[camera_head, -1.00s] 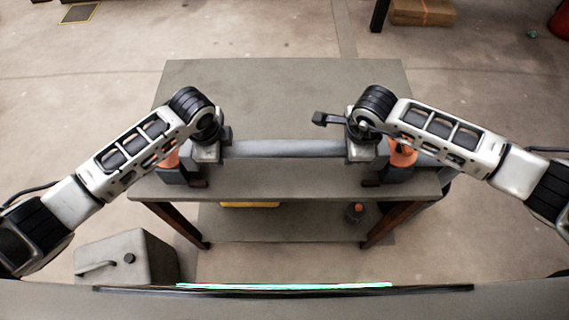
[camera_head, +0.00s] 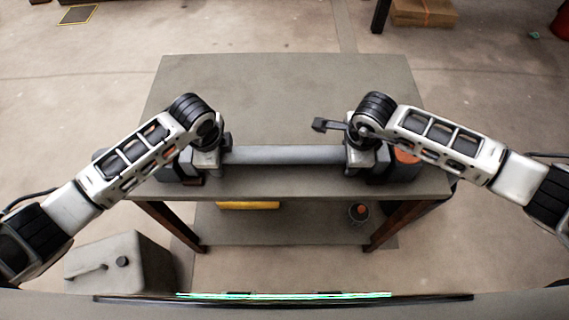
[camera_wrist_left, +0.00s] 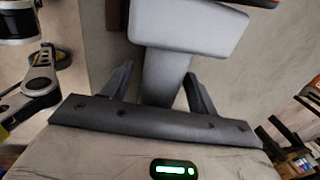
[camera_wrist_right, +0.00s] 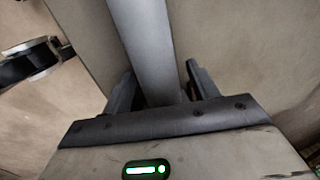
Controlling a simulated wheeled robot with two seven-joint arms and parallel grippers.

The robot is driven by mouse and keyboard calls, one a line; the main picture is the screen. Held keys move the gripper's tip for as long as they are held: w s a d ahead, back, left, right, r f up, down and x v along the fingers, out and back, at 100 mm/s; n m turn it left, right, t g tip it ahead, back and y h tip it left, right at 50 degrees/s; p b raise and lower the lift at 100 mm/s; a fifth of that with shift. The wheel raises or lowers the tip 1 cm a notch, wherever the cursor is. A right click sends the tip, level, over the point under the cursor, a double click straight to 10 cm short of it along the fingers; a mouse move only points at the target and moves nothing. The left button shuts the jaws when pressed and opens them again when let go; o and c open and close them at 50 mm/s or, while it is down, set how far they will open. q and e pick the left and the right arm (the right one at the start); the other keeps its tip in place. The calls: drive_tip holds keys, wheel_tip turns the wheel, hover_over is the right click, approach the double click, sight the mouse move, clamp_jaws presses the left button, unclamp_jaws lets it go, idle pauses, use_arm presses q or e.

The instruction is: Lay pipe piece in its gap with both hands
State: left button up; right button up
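The grey pipe piece (camera_head: 285,155) lies level, left to right, above the front of the table. My left gripper (camera_head: 212,158) is shut around its left part, and my right gripper (camera_head: 358,157) around its right part. In the left wrist view, the pipe (camera_wrist_left: 167,75) passes between the fingers and meets a wide grey block (camera_wrist_left: 190,25). In the right wrist view, the pipe (camera_wrist_right: 145,45) runs between the fingers. Dark blocks with orange parts stand outside the grippers, the right one (camera_head: 402,170) clearer than the left one (camera_head: 178,172). Whether the pipe touches them is hidden.
The table top (camera_head: 285,95) is bare behind the pipe. A lower shelf holds a yellow item (camera_head: 248,206) and a small dark round object (camera_head: 358,212).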

drive_tip(key=shift+r, duration=0.15)
use_arm(q)
wheel_tip(320, 180, up, 12)
drive_tip(key=s, duration=0.2)
drive_tip(key=shift+s, duration=0.15)
use_arm(e)
wheel_tip(320, 180, up, 12)
drive_tip(key=s, duration=0.2)
drive_tip(key=shift+s+f, duration=0.2)
use_arm(q)
drive_tip(key=shift+f, duration=0.1)
